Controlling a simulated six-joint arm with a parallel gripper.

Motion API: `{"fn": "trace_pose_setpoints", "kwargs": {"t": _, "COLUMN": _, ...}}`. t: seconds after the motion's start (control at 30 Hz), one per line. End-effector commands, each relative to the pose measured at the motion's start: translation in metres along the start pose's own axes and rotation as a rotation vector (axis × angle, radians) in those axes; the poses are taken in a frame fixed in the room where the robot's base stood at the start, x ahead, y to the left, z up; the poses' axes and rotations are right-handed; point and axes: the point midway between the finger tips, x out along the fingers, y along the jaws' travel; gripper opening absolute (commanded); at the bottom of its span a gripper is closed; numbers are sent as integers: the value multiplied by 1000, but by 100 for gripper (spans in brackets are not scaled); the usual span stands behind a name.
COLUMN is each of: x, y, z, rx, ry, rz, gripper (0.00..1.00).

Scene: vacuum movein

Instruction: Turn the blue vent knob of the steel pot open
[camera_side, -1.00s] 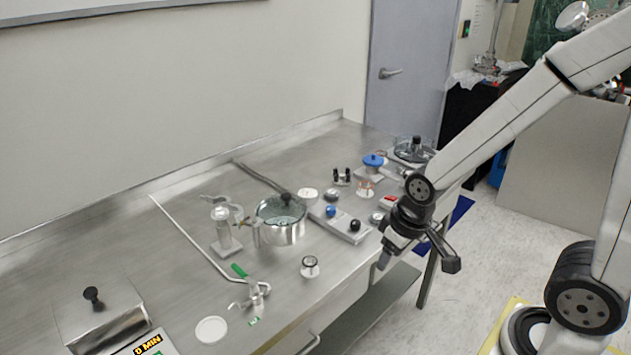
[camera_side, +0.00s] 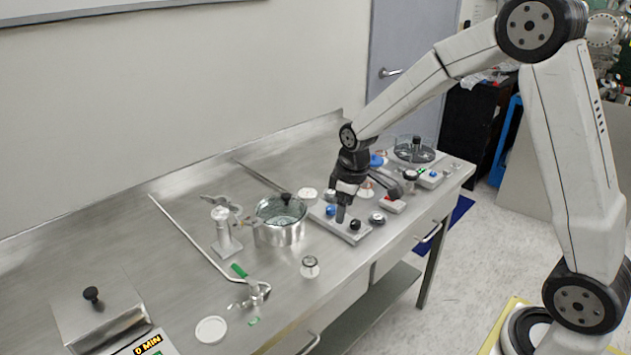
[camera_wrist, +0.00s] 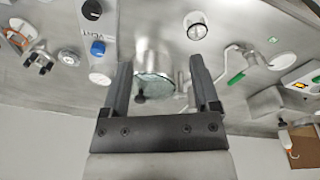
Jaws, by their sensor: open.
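The steel pot (camera_side: 282,236) stands on the bench with a glass lid and a black lid knob. It also shows in the wrist view (camera_wrist: 152,52), between my fingers. The blue vent knob (camera_side: 331,210) sits on a grey panel (camera_side: 318,214) to the right of the pot, beside a black knob (camera_side: 355,225). In the wrist view the blue knob (camera_wrist: 97,47) is on the panel marked VENT, left of and outside my fingers. My gripper (camera_side: 341,216) is open and empty, pointing down over the panel just right of the blue knob. In the wrist view, its fingers (camera_wrist: 160,66) stand wide apart.
A glass stand (camera_side: 222,230) is left of the pot, and a green-handled valve (camera_side: 250,283) is in front. A small round jar (camera_side: 310,266) sits near the front edge. Other knobs and a red-marked box (camera_side: 393,204) crowd the right.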

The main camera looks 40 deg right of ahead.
Motion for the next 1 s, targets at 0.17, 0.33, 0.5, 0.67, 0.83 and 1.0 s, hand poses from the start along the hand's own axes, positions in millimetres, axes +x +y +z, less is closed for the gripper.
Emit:
{"fn": "trace_pose_setpoints", "kwargs": {"t": 0.17, "x": 12, "y": 32, "z": -26, "rx": -111, "ry": -25, "rz": -12, "gripper": 79}}
{"fn": "trace_pose_setpoints", "kwargs": {"t": 0.33, "x": 23, "y": 62, "z": -46, "rx": -219, "ry": -47, "rz": -27, "gripper": 79}}
{"fn": "trace_pose_setpoints", "kwargs": {"t": 0.5, "x": 36, "y": 90, "z": -61, "rx": -327, "ry": -65, "rz": -46, "gripper": 79}}
{"fn": "trace_pose_setpoints", "kwargs": {"t": 0.67, "x": 50, "y": 116, "z": -72, "rx": -428, "ry": -81, "rz": -66, "gripper": 79}}
{"fn": "trace_pose_setpoints", "kwargs": {"t": 0.83, "x": 62, "y": 136, "z": -78, "rx": -517, "ry": -91, "rz": -86, "gripper": 79}}
{"fn": "trace_pose_setpoints", "kwargs": {"t": 1.0, "x": 68, "y": 148, "z": -80, "rx": -567, "ry": -96, "rz": -97, "gripper": 79}}
